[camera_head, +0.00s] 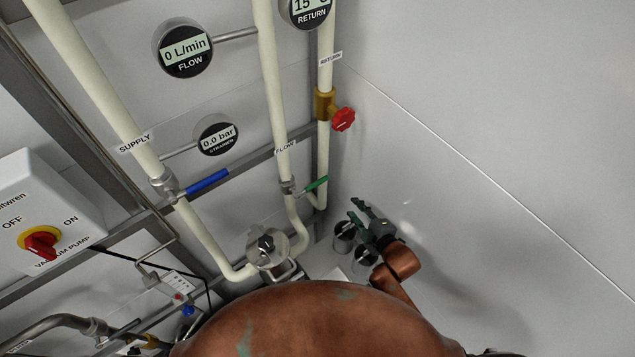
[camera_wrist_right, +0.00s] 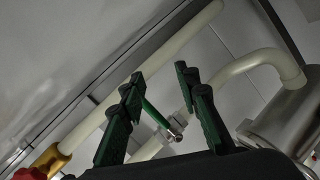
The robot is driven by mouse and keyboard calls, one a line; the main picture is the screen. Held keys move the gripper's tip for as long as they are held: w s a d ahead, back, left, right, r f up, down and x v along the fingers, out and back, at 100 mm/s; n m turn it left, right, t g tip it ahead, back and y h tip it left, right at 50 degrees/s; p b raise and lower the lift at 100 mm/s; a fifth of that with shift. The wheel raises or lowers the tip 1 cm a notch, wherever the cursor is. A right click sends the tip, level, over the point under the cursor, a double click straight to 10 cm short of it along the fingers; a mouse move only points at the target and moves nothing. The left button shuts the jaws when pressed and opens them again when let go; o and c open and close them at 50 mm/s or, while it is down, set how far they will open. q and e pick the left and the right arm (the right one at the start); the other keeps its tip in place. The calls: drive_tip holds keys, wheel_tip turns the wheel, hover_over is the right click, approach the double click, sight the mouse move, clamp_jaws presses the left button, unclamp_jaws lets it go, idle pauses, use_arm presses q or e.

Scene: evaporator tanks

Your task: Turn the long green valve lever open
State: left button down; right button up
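The green valve lever (camera_head: 316,185) sits on the middle pipe labelled FLOW and slants up to the right from its metal valve body (camera_head: 288,188). My right gripper (camera_head: 357,211) is open and empty, below and to the right of the lever, with a visible gap between them. In the right wrist view the green lever (camera_wrist_right: 154,114) shows beyond and between the two spread dark green fingers of my right gripper (camera_wrist_right: 158,82). It leads down to its valve fitting (camera_wrist_right: 175,128). I cannot see my left gripper.
A blue lever (camera_head: 207,182) is on the supply pipe. A red knob (camera_head: 343,119) on a brass valve is above my right gripper. A pump (camera_head: 267,248) stands left. The wall at right is bare.

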sight(317, 182)
drive_tip(key=shift+w+a+r+n+t+y+p, duration=0.15)
drive_tip(key=shift+w+a+r+n+y, duration=0.45)
drive_tip(key=shift+w+a+n, duration=1.1)
drive_tip(key=shift+w+a+r+n+t+y+p, duration=0.15)
drive_tip(key=shift+w+a+r+n+y, duration=0.7)
drive_tip(key=shift+a, duration=1.65)
drive_tip(key=shift+w+a+r+n+t+y+p, duration=0.15)
drive_tip(key=shift+w+a+n+y, duration=0.3)
drive_tip(key=shift+w+a+n, duration=1)
drive_tip(key=shift+w+a+m, duration=0.2)
drive_tip(key=shift+a+m, duration=0.3)
drive_tip(key=shift+a, duration=0.15)
drive_tip(key=shift+c, duration=0.4)
clamp_jaws()
